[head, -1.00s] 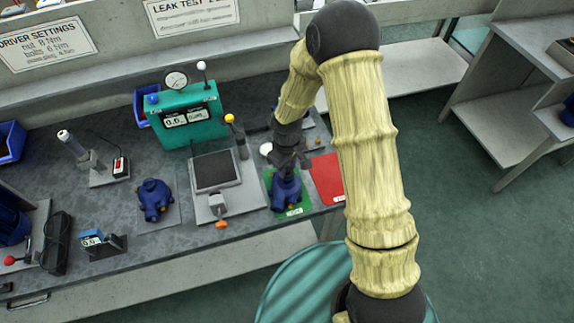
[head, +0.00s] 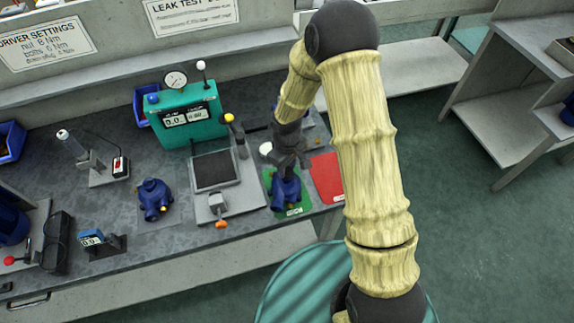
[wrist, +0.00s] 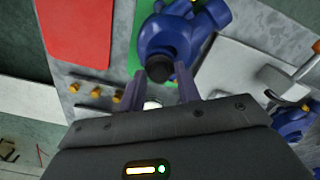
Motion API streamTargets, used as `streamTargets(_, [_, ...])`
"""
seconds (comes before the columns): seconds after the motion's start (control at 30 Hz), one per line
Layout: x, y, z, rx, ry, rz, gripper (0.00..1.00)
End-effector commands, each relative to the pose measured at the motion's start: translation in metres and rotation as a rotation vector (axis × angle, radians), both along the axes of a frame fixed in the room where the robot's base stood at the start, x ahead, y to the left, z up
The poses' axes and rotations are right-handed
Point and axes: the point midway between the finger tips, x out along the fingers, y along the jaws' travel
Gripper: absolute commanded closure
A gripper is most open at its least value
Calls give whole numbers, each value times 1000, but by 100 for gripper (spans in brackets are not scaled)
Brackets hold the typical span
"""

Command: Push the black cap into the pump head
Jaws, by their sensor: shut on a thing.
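A blue pump head (head: 286,193) stands on a green mat (head: 294,212) at the front of the bench; it also shows in the wrist view (wrist: 172,36). My gripper (head: 287,172) is directly above it, pointing down. In the wrist view, my gripper's fingers (wrist: 160,84) are on both sides of the small round black cap (wrist: 159,67), and they are shut on it. The cap is at the pump head's near end, overlapping it in the view. I cannot tell how deep it sits. In the head view the gripper hides the cap.
A red mat (head: 326,176) is right of the green one. A test plate with an orange-tipped lever (head: 221,223) is close on the left. Another blue pump head (head: 153,198) stands further left. A teal leak tester (head: 187,115) is behind. Brass fittings (wrist: 96,91) show in the wrist view.

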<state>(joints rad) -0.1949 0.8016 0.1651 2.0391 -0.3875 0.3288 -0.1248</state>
Motion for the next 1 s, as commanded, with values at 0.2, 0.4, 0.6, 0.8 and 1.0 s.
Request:
streamTargets(0.2, [0,0,-3,0,0,0,88])
streamTargets(0.4, [0,0,-5,0,0,-1,88])
streamTargets(0.6, [-1,2,-8,0,0,4,88])
streamTargets(0.8, [-1,3,-7,0,0,5,42])
streamTargets(1.0, [0,0,-7,0,0,0,42])
